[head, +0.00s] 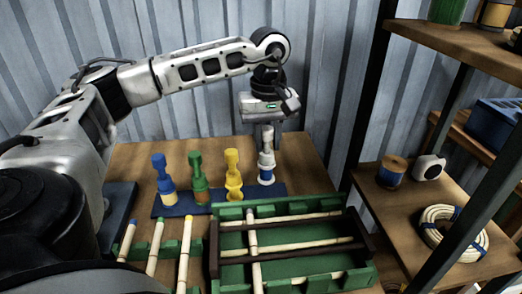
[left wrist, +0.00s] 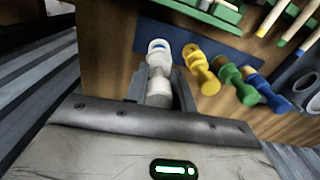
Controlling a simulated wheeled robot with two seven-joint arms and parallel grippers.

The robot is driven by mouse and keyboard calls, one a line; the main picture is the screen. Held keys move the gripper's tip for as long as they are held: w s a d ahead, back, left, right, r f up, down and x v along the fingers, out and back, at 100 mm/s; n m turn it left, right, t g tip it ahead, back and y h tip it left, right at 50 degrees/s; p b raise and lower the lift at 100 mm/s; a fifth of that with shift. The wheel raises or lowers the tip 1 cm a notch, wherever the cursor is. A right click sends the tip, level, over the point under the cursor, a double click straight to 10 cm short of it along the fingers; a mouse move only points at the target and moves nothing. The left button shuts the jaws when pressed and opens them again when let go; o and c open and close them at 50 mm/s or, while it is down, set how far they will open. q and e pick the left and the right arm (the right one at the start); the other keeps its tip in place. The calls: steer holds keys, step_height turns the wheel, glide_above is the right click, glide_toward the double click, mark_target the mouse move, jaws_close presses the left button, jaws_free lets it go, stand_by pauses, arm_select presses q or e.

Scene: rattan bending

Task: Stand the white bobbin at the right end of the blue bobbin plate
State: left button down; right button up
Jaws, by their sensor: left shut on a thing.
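The white bobbin (head: 266,168) has a blue band low on its body and is upright at the right end of the blue bobbin plate (head: 222,204). My left gripper (head: 266,143) comes down from above and is shut on its upper part. In the left wrist view the white bobbin (left wrist: 158,60) sits between the two fingers (left wrist: 158,88), over the plate's end (left wrist: 146,32). I cannot tell whether its base touches the plate. Yellow (head: 233,175), green (head: 199,178) and blue (head: 164,180) bobbins stand in a row to its left. My right gripper is out of view.
A green tray (head: 290,208) with pale rods lies in front of the plate. Rods on green holders (head: 157,245) lie at the front left. A wooden shelf (head: 405,215) on the right holds a spool (head: 392,171), a tape measure (head: 429,167) and a rattan coil (head: 453,232).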

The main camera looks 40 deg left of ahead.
mark_target(268, 164)
arm_select(q)
steer(key=shift+f, duration=2.5)
steer(key=shift+f, duration=0.15)
steer(key=c, duration=1.2)
jaws_free()
steer(key=shift+o, duration=0.2)
step_height(268, 164, up, 12)
steer(key=shift+r, duration=0.15)
